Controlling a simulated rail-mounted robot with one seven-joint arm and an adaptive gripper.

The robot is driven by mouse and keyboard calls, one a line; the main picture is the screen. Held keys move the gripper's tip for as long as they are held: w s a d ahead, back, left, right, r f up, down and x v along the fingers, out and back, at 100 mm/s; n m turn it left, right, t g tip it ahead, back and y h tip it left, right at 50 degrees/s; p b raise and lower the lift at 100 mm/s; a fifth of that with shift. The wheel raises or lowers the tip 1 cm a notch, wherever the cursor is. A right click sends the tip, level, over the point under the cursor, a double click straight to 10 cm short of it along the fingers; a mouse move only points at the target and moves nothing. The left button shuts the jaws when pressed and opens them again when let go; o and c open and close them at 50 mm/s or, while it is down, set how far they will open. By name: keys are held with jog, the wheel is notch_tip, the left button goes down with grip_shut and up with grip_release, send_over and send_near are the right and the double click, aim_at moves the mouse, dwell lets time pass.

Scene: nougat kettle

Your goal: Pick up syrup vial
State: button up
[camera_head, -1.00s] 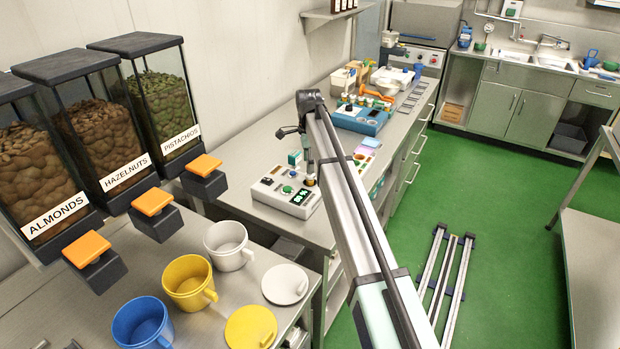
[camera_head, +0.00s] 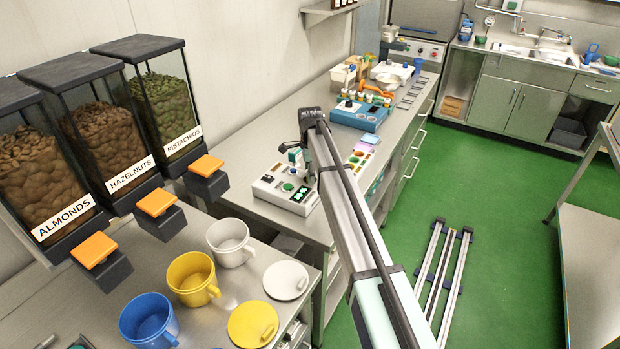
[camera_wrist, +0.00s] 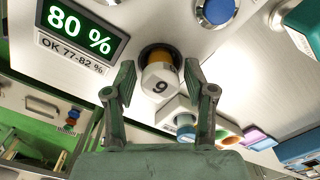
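The syrup vial (camera_wrist: 160,82) shows in the wrist view with a white cap marked 9 and an amber body. Its amber end meets a dark round opening in the pale device. My gripper (camera_wrist: 161,76) has one finger on each side of the cap, with a visible gap at each side. It is open and not touching the vial as far as I can see. In the head view the device (camera_head: 270,190) stands on the near end of the counter, with my wrist above its right part. The vial is hard to make out there.
The device's green display (camera_wrist: 70,25) reads 80 %, above "OK 77-82 %". A blue device (camera_head: 361,117) stands farther along the counter (camera_head: 262,143). Nut dispensers (camera_head: 160,110) and coloured cups, including a yellow one (camera_head: 192,281), are at left.

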grip_shut()
jog(key=shift+r, duration=0.2)
